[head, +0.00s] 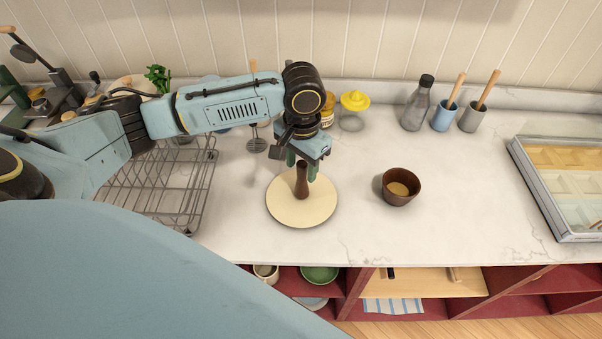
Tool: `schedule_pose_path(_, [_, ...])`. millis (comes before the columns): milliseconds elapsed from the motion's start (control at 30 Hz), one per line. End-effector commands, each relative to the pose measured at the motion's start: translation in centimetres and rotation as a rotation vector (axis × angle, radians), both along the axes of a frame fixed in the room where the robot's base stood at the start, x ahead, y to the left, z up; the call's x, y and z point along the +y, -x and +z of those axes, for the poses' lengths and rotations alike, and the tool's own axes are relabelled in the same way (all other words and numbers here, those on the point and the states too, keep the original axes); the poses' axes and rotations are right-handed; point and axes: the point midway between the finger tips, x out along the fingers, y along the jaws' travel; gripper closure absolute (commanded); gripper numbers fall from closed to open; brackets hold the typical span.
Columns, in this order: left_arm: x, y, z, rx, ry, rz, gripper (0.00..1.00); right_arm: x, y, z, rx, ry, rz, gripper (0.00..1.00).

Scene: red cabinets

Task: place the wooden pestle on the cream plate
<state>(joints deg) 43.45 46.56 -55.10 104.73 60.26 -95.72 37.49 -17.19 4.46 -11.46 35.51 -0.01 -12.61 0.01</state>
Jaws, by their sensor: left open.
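The cream plate (325,213) is a flat round disc on the white counter, near its front edge. The brown wooden pestle (302,187) stands upright on the plate, a little above its middle in the head view. My left gripper (302,168) is just over the plate, pointing down, with its green fingers apart around the pestle's upper end. Whether a finger touches the pestle cannot be told. My right gripper does not show.
A brown wooden bowl (401,187) stands right of the plate. A wire rack (165,190) lies to the left. A glass bottle (416,106), a blue cup (443,117) and a grey cup (471,118) stand at the back. A display case (560,190) is far right. The counter between bowl and case is clear.

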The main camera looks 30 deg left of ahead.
Motion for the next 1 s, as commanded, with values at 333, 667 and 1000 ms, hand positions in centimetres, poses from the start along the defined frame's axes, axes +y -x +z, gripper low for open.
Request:
schedule_pose_path(333, [-0.1, -0.1, 6.6, -0.003, 0.0, 0.001, 0.54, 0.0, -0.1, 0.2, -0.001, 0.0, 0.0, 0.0])
schedule_pose_path(667, [-0.1, 0.0, 7.7, 0.001, 0.0, 0.001, 0.54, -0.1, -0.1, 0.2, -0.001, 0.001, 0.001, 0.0])
schedule_pose_path(1000, [-0.1, -0.1, 7.7, 0.001, 0.001, 0.001, 0.54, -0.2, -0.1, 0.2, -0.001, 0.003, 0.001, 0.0])
